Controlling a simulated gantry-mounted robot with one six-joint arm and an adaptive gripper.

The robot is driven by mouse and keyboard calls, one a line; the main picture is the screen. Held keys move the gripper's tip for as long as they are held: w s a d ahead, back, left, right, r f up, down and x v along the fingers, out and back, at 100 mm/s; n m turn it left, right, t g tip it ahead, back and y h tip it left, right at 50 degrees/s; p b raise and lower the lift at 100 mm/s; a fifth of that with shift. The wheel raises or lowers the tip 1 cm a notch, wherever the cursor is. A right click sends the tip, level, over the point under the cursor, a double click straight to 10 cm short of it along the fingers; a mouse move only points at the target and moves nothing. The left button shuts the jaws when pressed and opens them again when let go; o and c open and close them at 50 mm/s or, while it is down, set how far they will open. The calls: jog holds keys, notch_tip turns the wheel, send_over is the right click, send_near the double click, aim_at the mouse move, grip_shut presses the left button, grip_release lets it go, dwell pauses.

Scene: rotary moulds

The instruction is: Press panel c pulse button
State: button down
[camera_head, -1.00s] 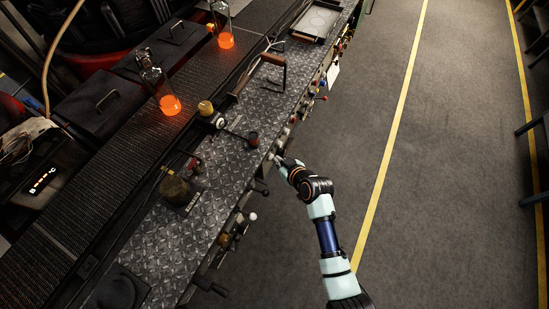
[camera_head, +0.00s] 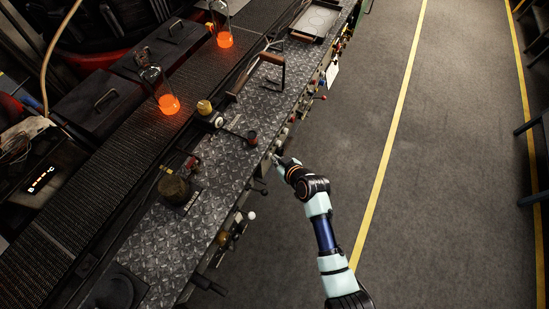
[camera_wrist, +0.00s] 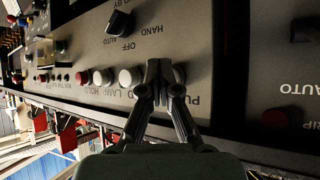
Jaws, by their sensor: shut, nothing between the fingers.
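In the wrist view, a grey control panel (camera_wrist: 185,25) fills the upper part. It carries a black rotary selector (camera_wrist: 120,24) marked HAND, OFF and AUTO. Below it is a row of buttons: a red one (camera_wrist: 82,78), a white one (camera_wrist: 103,77) and another white one (camera_wrist: 130,77). My gripper (camera_wrist: 161,72) is shut and empty, its fingertips at the panel just right of the white buttons. A label starting "PU" shows beside the fingers. Any button behind the fingertips is hidden, and I cannot tell whether they touch. In the head view my gripper (camera_head: 277,160) is at the bench's front edge.
A neighbouring panel (camera_wrist: 285,60) with a red button (camera_wrist: 275,118) lies right in the wrist view. In the head view, levers and knobs line the edge of the metal bench (camera_head: 200,205). Glowing orange bottles (camera_head: 169,104) stand behind. The floor (camera_head: 450,150) at right is clear.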

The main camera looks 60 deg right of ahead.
jog(key=shift+w+r, duration=0.1)
jog(key=shift+r, duration=0.1)
dwell(0.3)
jog(key=s+p, duration=0.1)
jog(key=s, duration=0.4)
jog(key=shift+s, duration=0.4)
jog(key=shift+a, duration=0.1)
